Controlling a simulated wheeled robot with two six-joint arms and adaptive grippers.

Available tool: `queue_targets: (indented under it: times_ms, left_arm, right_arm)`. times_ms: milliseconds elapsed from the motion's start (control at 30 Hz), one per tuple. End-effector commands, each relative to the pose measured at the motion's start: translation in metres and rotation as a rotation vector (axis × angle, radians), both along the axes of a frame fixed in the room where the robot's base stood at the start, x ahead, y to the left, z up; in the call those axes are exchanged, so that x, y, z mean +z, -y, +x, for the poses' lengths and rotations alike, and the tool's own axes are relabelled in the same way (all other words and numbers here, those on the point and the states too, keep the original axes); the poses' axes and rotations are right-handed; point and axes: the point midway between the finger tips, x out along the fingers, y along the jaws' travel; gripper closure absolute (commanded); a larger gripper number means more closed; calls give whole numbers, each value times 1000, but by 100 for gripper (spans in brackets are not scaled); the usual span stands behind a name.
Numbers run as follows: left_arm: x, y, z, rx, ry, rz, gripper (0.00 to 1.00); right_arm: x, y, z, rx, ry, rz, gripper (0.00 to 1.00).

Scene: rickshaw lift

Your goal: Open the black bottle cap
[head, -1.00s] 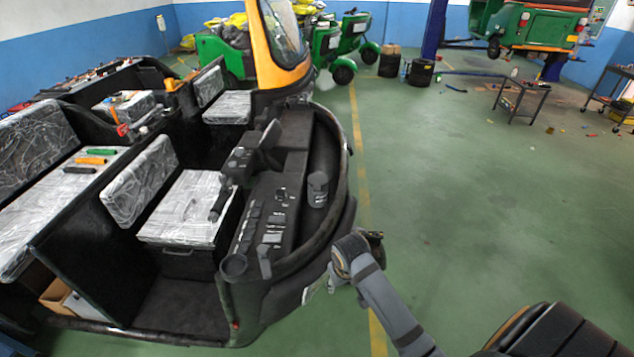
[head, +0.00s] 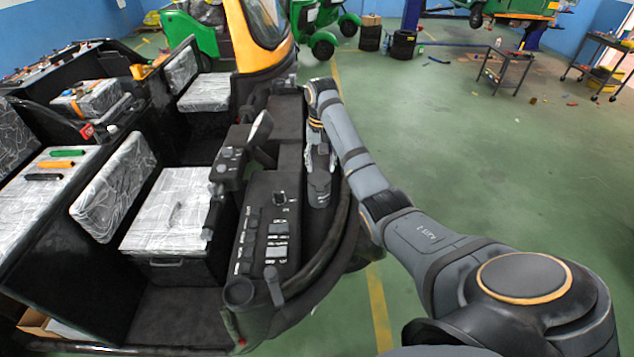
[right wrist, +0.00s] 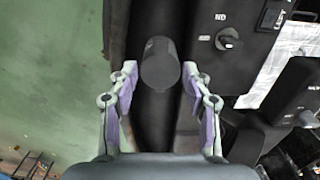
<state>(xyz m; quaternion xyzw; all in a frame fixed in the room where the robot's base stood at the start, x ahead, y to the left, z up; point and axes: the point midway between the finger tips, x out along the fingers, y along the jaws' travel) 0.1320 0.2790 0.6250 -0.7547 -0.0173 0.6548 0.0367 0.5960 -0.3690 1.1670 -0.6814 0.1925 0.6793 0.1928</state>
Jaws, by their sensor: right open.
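The black bottle cap (right wrist: 160,62) shows in the right wrist view as a dark round top standing in the dark trough of the vehicle's dashboard. In the head view the dark bottle (head: 320,194) is at the right side of the dashboard, partly hidden by my gripper. My right gripper (head: 318,178) points down over it. In the right wrist view my right gripper (right wrist: 160,84) is open, with one finger on each side of the cap and gaps between. The lower part of the bottle is hidden. My left gripper is not in view.
The dashboard panel (head: 262,225) with switches and a knob (right wrist: 228,39) lies beside the bottle. A handlebar (head: 218,185) rises left of it. A wrapped seat (head: 165,225) is further left. Open green floor (head: 470,160) lies to the right.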

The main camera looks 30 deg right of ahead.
Motion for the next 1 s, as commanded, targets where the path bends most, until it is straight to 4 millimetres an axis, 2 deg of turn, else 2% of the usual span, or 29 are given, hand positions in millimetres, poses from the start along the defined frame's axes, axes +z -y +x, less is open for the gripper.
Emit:
queue_targets:
  times_ms: [33,100,200,267,433,500,567,667,767,900,1000]
  left_arm:
    - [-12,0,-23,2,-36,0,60]
    - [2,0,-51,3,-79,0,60]
    - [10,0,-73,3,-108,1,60]
    - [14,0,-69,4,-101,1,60]
    - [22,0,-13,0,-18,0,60]
    - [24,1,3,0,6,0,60]
    - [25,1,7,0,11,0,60]
    - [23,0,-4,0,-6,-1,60]
    - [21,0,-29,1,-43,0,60]
    - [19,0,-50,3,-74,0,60]
    - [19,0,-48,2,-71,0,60]
  right_arm:
    - [-17,-1,0,1,-5,2,51]
    - [-24,-1,0,1,-8,2,51]
    - [-46,-1,0,1,-6,3,51]
    - [-57,-1,0,1,-6,2,51]
    - [-81,-1,1,1,-4,1,51]
    - [-86,-1,1,2,-2,1,51]
    - [-88,-1,1,2,-1,1,51]
    - [-89,-1,1,2,-1,1,51]
    - [-89,-1,1,2,-1,1,51]
    - [-89,-1,1,2,-1,1,67]
    - [-89,-1,1,2,-1,1,81]
